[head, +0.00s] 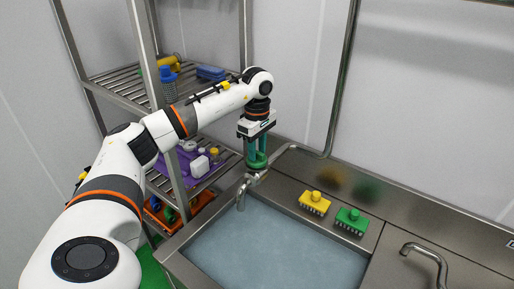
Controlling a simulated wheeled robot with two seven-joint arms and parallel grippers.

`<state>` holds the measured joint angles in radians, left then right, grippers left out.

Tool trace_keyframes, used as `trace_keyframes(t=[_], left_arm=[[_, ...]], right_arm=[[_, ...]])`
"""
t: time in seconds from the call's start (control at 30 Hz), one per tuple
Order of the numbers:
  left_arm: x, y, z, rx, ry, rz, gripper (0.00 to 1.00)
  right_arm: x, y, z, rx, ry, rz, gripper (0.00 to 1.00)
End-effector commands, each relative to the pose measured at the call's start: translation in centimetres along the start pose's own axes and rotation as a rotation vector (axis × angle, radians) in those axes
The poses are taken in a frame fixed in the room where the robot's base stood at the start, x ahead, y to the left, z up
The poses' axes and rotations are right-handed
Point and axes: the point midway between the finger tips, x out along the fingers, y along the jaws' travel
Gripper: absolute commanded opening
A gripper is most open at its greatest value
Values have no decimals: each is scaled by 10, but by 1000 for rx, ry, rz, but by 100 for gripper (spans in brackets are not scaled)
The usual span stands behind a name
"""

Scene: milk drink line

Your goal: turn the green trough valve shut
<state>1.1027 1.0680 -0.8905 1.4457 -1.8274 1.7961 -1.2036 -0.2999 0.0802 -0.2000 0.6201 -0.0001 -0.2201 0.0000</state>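The green trough valve (257,164) stands at the back left corner of the steel trough, beside the pipe and spout. My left gripper (257,155) points straight down over it, with its teal fingers reaching to the green handle. The fingers stand a little apart, one on either side of the handle's upper part. I cannot tell whether they press on it. The fingers hide part of the valve, and its turn angle is unclear. My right gripper is not in view.
The trough (190,242) holds water under a curved spout (241,196). A yellow brush (314,203) and a green brush (351,220) lie on its right ledge. A second tap (425,255) is at lower right. A wire shelf rack (118,88) with bottles and a purple tray (183,175) stands close behind my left arm.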

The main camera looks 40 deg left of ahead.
Motion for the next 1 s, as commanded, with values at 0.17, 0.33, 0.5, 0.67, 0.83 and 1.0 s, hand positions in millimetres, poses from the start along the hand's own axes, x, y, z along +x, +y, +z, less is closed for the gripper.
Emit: trace_keyframes(t=[0.17,0.33,0.5,0.67,0.83,1.0], left_arm=[[-3,0,0,-1,0,0,34],[-27,-1,0,0,1,-5,34],[-66,-1,-1,0,2,-6,34],[-100,-1,0,-1,0,-4,34],[-116,0,0,0,-1,-1,34],[-120,0,0,0,-1,0,34]], right_arm=[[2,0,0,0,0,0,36],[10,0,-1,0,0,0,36],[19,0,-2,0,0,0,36],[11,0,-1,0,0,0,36],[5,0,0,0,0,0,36],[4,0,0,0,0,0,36]])
